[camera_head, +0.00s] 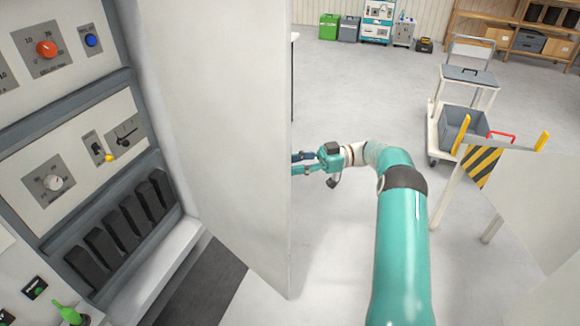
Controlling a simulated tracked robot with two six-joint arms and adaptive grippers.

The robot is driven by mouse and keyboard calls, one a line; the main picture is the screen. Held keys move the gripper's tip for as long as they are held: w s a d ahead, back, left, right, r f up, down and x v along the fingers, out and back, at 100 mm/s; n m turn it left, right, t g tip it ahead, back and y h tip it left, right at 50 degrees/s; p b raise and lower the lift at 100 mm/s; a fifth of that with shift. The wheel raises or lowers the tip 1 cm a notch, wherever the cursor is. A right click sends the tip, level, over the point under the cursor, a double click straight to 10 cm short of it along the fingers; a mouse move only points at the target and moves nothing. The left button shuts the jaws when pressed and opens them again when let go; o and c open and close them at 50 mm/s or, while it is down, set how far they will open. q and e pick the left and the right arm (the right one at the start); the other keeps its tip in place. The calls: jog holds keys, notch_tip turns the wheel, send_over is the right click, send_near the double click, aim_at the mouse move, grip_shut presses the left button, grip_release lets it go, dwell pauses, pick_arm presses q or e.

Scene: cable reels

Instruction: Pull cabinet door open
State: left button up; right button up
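The white cabinet door (228,130) stands swung out from the cabinet (75,130), whose inside shows at the left. The door's free edge runs down the middle of the picture. My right arm reaches forward past the door's right side. My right gripper (301,163) points left at the far side of that edge. Its two fingers show a gap, but their tips are hidden behind the door. I cannot tell whether they touch the door or hold a handle; no handle shows. My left gripper is not in view.
Inside the cabinet are knobs, switches and dark blocks (115,230). A trolley (466,95) with a grey bin (463,124) stands at the right, near a yellow-black striped board (481,166). Cases (348,28) and shelves (520,40) line the back. The grey floor between is clear.

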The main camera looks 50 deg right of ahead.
jog(key=v, duration=0.6)
jog(key=shift+f, duration=0.1)
